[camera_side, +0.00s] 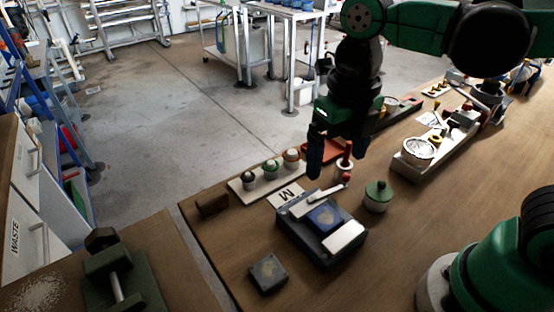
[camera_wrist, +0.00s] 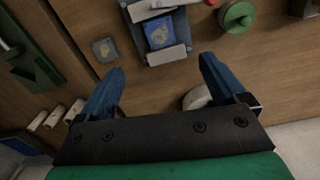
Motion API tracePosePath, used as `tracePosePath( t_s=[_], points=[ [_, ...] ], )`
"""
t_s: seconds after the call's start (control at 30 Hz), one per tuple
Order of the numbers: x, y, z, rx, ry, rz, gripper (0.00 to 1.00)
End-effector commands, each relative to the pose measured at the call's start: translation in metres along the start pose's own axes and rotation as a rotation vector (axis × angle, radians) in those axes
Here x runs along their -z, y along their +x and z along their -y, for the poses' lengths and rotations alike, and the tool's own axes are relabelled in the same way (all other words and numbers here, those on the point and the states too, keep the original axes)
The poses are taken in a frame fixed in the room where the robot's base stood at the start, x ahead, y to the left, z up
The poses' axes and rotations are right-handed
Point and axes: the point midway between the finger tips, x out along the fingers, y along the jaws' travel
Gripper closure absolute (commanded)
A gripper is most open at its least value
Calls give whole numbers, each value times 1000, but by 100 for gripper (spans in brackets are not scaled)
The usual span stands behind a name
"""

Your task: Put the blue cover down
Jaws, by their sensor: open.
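The blue cover (camera_side: 325,218) is a flat blue square with a tan mark. It lies on top of a dark box-shaped reactor (camera_side: 305,249), between two pale plates. The wrist view also shows the blue cover (camera_wrist: 159,33) in the reactor (camera_wrist: 138,38), beyond my fingertips. My gripper (camera_side: 332,165) is open, with its blue fingers pointing down, above and behind the reactor. In the wrist view my gripper (camera_wrist: 162,68) has its fingers wide apart with nothing between them. It is apart from the cover.
A grey square block (camera_side: 268,273) lies on the table in front of the reactor. A green-lidded pot (camera_side: 377,196) stands to its right.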

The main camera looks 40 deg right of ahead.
Motion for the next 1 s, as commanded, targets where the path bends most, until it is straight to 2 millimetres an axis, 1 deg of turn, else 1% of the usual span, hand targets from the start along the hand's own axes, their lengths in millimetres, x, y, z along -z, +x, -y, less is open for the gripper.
tracePosePath(
  t_s=[0.07, 0.17, 0.2, 0.27, 0.3, 0.37, 0.4, 0.43, 0.5, 0.6, 0.7, 0.8, 0.9, 1.0],
  points=[
    [-2, 2, 4, -15, 177, 32, 9],
    [-6, 5, 12, -60, 530, 89, 9],
    [-9, 6, 15, -88, 694, 112, 9],
    [-12, 8, 20, -137, 946, 143, 9],
    [-14, 10, 24, -175, 1113, 159, 9],
    [-17, 11, 29, -240, 1362, 176, 9],
    [-19, 12, 32, -288, 1526, 183, 9],
    [-21, 13, 35, -326, 1648, 184, 9],
    [-24, 14, 42, -424, 1930, 177, 9],
    [-28, 16, 50, -576, 2291, 140, 9],
    [-31, 17, 57, -714, 2575, 79, 9],
    [-33, 17, 62, -817, 2764, 18, 9],
    [-34, 17, 64, -877, 2865, -24, 9],
    [-34, 17, 65, -898, 2900, -41, 9]
  ],
)
